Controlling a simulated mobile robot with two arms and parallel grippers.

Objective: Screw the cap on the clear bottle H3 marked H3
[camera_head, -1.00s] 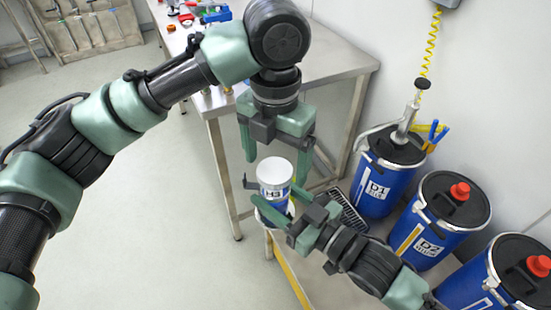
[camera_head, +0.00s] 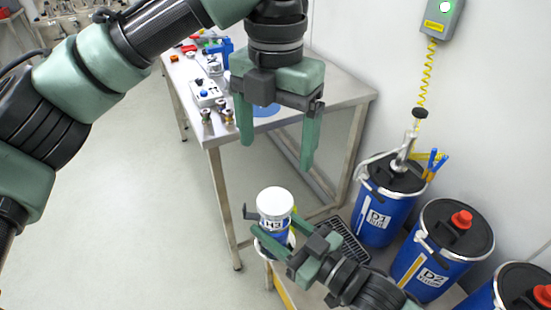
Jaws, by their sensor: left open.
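The bottle H3 (camera_head: 273,226) stands upright at the lower middle, with a blue label marked H3. A white cap (camera_head: 274,201) sits on its top; whether it is tight cannot be told. My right gripper (camera_head: 275,230) reaches in from the lower right, its fingers on both sides of the bottle, closed around its body. My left gripper (camera_head: 277,155) is open and empty above the cap, fingers pointing down and clear of it. The bottle's lower part is partly hidden by the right gripper.
A steel table (camera_head: 330,95) behind carries a blue clamp-like tool, small fittings and a white box (camera_head: 205,94). Blue drums D1 (camera_head: 378,218) and D2 (camera_head: 432,268) and another stand at the right. A dark grate (camera_head: 345,240) lies beside the bottle. The floor at left is clear.

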